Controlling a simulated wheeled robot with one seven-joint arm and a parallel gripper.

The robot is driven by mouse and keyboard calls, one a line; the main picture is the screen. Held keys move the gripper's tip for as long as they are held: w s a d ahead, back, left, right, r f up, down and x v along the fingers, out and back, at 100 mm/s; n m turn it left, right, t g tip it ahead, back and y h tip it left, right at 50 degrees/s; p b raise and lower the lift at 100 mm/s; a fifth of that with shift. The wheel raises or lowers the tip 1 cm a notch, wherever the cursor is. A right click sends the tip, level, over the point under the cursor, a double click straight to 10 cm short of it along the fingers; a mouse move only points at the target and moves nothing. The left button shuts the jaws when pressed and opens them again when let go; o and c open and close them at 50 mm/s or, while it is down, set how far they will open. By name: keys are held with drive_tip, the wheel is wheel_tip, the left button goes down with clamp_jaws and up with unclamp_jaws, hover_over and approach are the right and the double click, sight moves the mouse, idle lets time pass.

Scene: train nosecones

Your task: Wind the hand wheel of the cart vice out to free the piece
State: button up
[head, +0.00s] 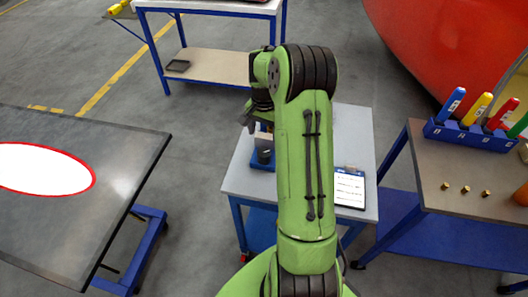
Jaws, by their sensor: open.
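My green arm reaches over a cart (243,183) with a light grey top and blue legs. A blue base with a dark upright part, probably the cart vice (263,160), stands on the cart and is partly hidden by my arm. The hand wheel cannot be made out. My gripper (250,120) is open, above and slightly left of the vice, and looks empty. Whether it touches anything is unclear.
A clipboard (349,190) lies on the cart's right side. A dark table (110,170) with a red-edged white oval is at left. A bench (460,175) with a blue rack (468,133) of coloured handles is at right. A shelved table (210,62) stands behind.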

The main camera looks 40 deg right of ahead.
sight(263, 152)
wheel_tip(263, 152, down, 11)
drive_tip(key=shift+r, duration=0.2)
drive_tip(key=c, duration=1)
drive_tip(key=n+b, duration=0.2)
drive_tip(key=n, duration=0.2)
drive_tip(key=shift+w, duration=0.1)
drive_tip(key=n+b, duration=0.1)
drive_tip(key=n, duration=0.4)
drive_tip(key=shift+n, duration=0.3)
